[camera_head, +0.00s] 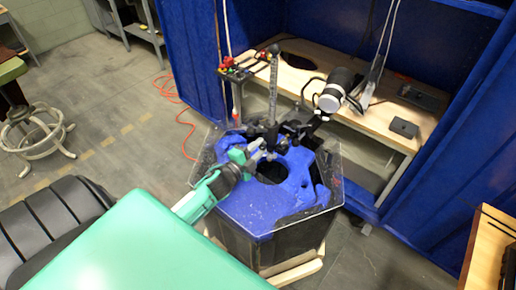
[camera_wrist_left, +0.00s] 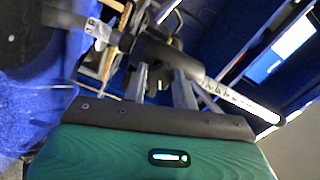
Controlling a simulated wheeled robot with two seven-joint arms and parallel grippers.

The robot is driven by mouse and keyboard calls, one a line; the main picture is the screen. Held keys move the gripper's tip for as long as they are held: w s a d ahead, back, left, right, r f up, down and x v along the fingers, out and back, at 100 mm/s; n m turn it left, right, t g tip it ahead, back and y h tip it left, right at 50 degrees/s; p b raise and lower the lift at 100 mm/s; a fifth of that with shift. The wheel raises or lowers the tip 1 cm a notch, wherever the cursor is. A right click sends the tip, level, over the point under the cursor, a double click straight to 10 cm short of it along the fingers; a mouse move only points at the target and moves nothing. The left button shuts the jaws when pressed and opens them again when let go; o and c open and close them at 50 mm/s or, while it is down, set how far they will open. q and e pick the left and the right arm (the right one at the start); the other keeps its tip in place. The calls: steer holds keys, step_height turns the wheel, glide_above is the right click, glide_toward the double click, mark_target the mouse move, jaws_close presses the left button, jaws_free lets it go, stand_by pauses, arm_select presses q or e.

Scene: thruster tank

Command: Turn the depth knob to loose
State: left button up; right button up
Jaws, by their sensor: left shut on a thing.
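The thruster tank (camera_head: 240,205) is a blue-topped container with dark sides and a round opening. A marked depth post (camera_head: 273,90) stands upright at its back edge. In the left wrist view, the post (camera_wrist_left: 240,102) runs off to the right as a pale rod with dark markings. My left gripper (camera_head: 264,151) reaches in from the left to the dark clamp hardware (camera_head: 295,128) near the foot of the post. In the left wrist view, my left gripper (camera_wrist_left: 162,78) has its fingers shut on a small part, apparently the depth knob, mostly hidden between them. My right gripper is out of view.
Behind the tank is a wooden bench (camera_head: 310,65) holding a red-and-black rack (camera_head: 233,68). A black-and-white cylinder (camera_head: 335,92) lies close to the right of the post. Blue curtains (camera_head: 455,150) flank the bench. The floor at left is mostly open, with a stool (camera_head: 35,135).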

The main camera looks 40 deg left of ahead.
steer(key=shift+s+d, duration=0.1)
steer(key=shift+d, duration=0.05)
arm_select(q)
steer(key=o, duration=0.9)
steer(key=shift+o, duration=0.4)
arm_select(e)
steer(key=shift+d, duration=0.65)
arm_select(q)
steer(key=shift+s+f, duration=0.1)
steer(key=shift+s, duration=0.5)
steer(key=s, duration=0.3)
steer(key=s+b, duration=0.1)
steer(key=s, duration=0.3)
steer(key=s+a+b, duration=0.1)
steer(key=s, duration=0.2)
steer(key=shift+s, duration=1.05)
steer(key=shift+s+a, duration=0.1)
steer(key=shift+s, duration=0.15)
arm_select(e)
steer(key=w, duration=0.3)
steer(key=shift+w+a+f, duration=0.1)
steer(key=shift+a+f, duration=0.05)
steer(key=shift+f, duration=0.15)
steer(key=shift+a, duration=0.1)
